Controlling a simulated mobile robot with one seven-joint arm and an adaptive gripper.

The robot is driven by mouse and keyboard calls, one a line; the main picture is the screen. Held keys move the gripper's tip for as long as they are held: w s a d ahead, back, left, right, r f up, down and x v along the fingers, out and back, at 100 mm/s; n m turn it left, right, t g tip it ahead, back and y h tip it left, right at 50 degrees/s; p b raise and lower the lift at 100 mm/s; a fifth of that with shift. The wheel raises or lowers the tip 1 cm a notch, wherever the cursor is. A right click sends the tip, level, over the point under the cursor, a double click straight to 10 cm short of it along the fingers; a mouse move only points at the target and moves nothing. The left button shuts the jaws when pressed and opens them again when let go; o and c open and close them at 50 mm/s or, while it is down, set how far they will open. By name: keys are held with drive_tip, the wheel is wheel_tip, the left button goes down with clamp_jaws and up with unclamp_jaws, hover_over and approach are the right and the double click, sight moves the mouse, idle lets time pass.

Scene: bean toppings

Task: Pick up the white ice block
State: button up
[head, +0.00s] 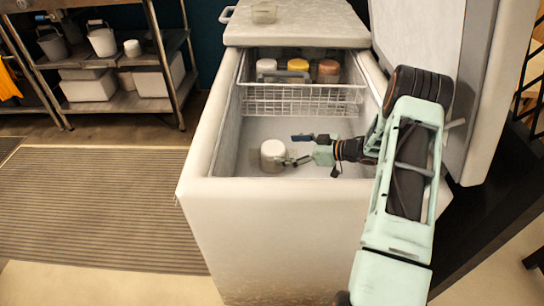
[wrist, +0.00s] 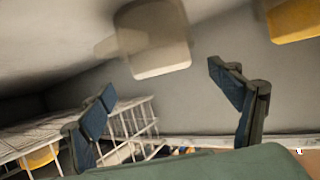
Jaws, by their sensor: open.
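The white ice block (head: 273,153) sits low inside the open chest freezer, in front of the wire basket and left of my gripper. It looks like a small whitish block with rounded edges. In the wrist view the pale block (wrist: 155,45) shows at the upper middle, blurred, beyond the fingertips. My gripper (head: 297,150) reaches into the freezer from the right with its fingers pointing left. Its fingers are spread and empty, and the lower one appears close to the block; contact cannot be told. Both dark fingers also show in the wrist view (wrist: 160,82).
The wire basket (head: 300,101) at the back holds white (head: 266,67), yellow (head: 299,66) and reddish (head: 328,70) lidded containers. Freezer walls (head: 208,130) surround the block. The raised lid (head: 480,90) stands at right.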

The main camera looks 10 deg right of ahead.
sight(274, 147)
drive_tip(key=x, duration=0.2)
drive_tip(key=b+x, duration=0.1)
drive_tip(key=x, duration=0.1)
drive_tip(key=b+x, duration=0.1)
drive_tip(key=x, duration=0.1)
drive_tip(key=shift+w+a+r, duration=0.1)
drive_tip(key=shift+a+r, duration=0.1)
drive_tip(key=shift+a, duration=0.05)
drive_tip(key=shift+c, duration=0.3)
drive_tip(key=shift+r, duration=0.15)
drive_tip(key=c, duration=1.7)
